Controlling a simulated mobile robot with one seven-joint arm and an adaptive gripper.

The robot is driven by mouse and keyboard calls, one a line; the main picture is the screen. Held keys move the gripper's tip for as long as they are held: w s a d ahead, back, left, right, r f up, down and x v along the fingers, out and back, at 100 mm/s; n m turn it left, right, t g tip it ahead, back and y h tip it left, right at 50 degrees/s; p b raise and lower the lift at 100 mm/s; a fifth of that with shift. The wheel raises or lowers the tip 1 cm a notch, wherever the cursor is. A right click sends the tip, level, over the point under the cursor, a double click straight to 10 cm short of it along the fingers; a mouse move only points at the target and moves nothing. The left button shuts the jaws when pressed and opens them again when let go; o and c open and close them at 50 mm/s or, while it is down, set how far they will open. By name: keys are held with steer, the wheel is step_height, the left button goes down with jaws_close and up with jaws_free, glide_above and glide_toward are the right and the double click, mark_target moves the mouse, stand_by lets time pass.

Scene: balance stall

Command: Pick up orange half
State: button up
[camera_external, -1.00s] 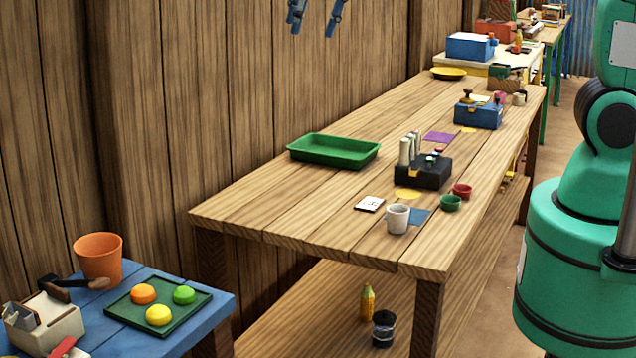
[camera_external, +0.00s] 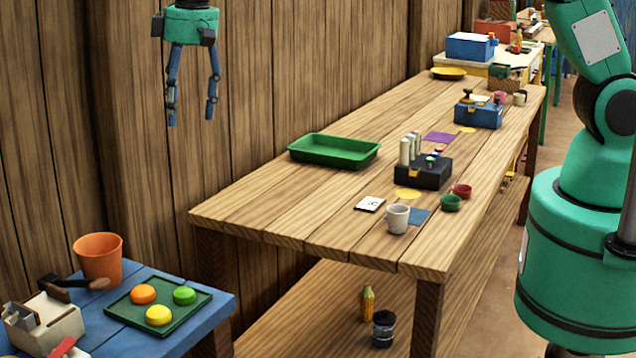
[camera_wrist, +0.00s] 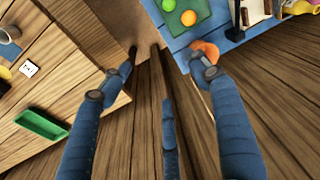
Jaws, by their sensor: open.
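The orange half (camera_external: 143,294) is a small round orange piece on a dark green tray (camera_external: 120,312) on the blue table at the lower left. A green half (camera_external: 184,295) and a yellow half (camera_external: 158,315) lie beside it. In the wrist view the orange half (camera_wrist: 189,18) shows near the top edge. My gripper (camera_external: 191,118) hangs fingers down, open and empty, in front of the plank wall, well above and apart from the tray. Its spread blue fingers also show in the wrist view (camera_wrist: 153,84).
An orange pot (camera_external: 98,259) stands behind the tray on the blue table (camera_external: 195,335), with a dark-handled tool and a beige tape dispenser (camera_external: 45,322) to the left. The long wooden table (camera_external: 240,209) to the right holds a green bin (camera_external: 334,151), a cup and a black block.

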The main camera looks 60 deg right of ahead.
steer(key=w+a+f, duration=0.2)
steer(key=a+f, duration=0.4)
steer(key=f, duration=0.3)
steer(key=w+a+f+g+p, duration=0.1)
steer(key=w+a+f, duration=0.1)
steer(key=a+f, duration=0.5)
step_height(320, 180, down, 3)
steer(key=shift+w+n+h+p, duration=0.3)
steer(key=shift+n, duration=0.1)
glide_above(140, 287)
steer(key=shift+d+f, duration=0.15)
steer(key=shift+f, duration=4.1)
steer(key=shift+f, duration=0.15)
steer(key=shift+f, duration=2.5)
